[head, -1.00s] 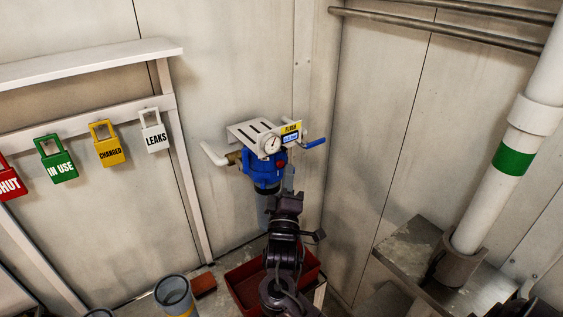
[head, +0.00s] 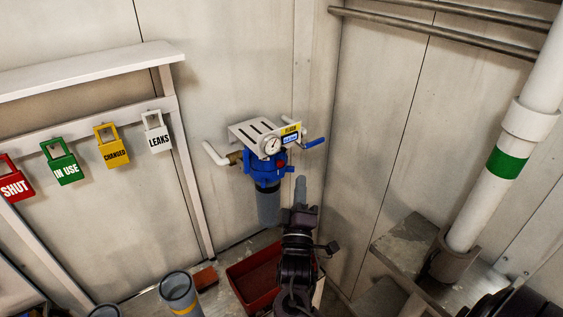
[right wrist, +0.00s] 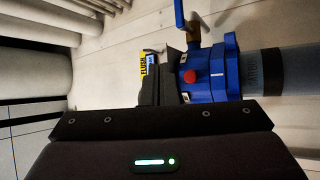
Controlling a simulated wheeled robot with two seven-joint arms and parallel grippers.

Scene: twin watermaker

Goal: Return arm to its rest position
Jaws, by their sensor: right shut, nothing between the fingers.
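My right gripper (head: 300,190) is at the end of the dark arm that rises from the bottom of the head view. It is shut and empty, in front of the wall corner and just right of the filter's grey bowl (head: 268,206). The blue filter head (head: 263,164) hangs under a white slotted bracket (head: 250,131) with a gauge, a yellow label and a blue-handled valve (head: 315,142). In the right wrist view the blue filter head (right wrist: 212,72) lies sideways with its red button, beyond the dark gripper body. My left gripper is not in view.
A red bin (head: 247,285) stands below, close left of the arm. A grey cylinder (head: 179,291) is left of it. Coloured tags, including a white LEAKS tag (head: 157,131), hang on the left rail. A metal ledge (head: 402,238) and white pipe (head: 483,200) are at right.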

